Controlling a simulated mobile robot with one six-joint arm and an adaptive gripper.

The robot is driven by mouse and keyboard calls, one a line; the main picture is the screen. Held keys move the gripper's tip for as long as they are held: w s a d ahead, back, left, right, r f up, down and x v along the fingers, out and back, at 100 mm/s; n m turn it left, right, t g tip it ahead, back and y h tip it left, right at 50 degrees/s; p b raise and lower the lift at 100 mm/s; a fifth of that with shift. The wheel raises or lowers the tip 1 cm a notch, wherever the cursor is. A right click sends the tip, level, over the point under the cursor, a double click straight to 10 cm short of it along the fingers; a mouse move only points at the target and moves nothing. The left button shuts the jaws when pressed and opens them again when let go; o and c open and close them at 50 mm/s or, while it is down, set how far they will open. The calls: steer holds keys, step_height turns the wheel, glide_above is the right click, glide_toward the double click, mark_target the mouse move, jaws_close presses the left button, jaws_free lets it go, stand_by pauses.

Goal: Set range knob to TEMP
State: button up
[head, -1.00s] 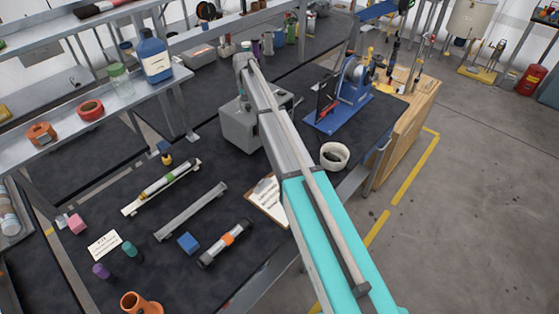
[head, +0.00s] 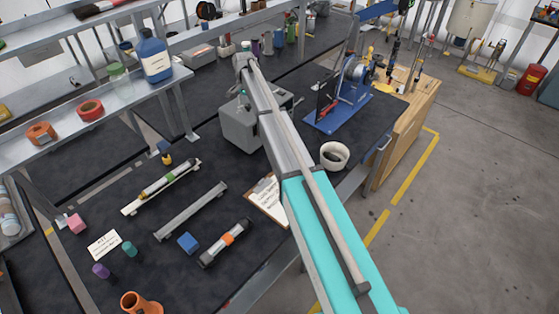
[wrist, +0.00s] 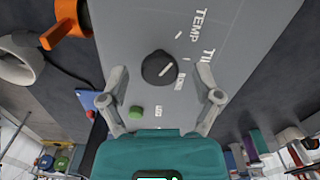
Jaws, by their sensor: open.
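In the wrist view a round black range knob (wrist: 159,68) with a white pointer line sits on the face of a grey box (wrist: 122,30). The pointer is slanted, with one end toward the upper right. The label TEMP (wrist: 200,25) is printed at upper right; a partly hidden label (wrist: 207,55) lies below it, and a small blurred one is near the knob. My gripper (wrist: 161,70) is open, one finger on each side of the knob with gaps between.
A green button (wrist: 136,112) sits on the box face near my left finger. A white cup (head: 334,155), a clipboard (head: 266,203) and a blue machine (head: 335,115) stand or lie near the box. Small parts cover the front of the bench.

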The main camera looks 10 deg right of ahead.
mark_target(248, 105)
steer(key=shift+r+m+p, duration=0.3)
step_height(248, 105, up, 13)
steer(key=p, duration=1.3)
steer(key=s+d+f+n+b, duration=0.2)
steer(key=s+f+b, duration=0.3)
steer(key=s, duration=0.5)
steer(key=s+d+f+n+b, duration=0.2)
steer(key=s+f+b, duration=0.4)
steer(key=s, duration=0.4)
steer(key=s+d+f+n+b, duration=0.2)
steer(key=s+f+b, duration=0.3)
steer(key=s, duration=0.5)
steer(key=shift+s+d+f+n+b, duration=0.25)
steer(key=shift+s+f+n+b, duration=0.1)
steer(key=shift+n+b, duration=0.05)
steer(key=s+d+f+n+b, duration=0.1)
steer(key=s+f+n+b, duration=0.1)
steer(key=s, duration=1)
steer(key=shift+d+f+n+b, duration=0.25)
steer(key=shift+f+n+b, duration=0.05)
stand_by(0.9)
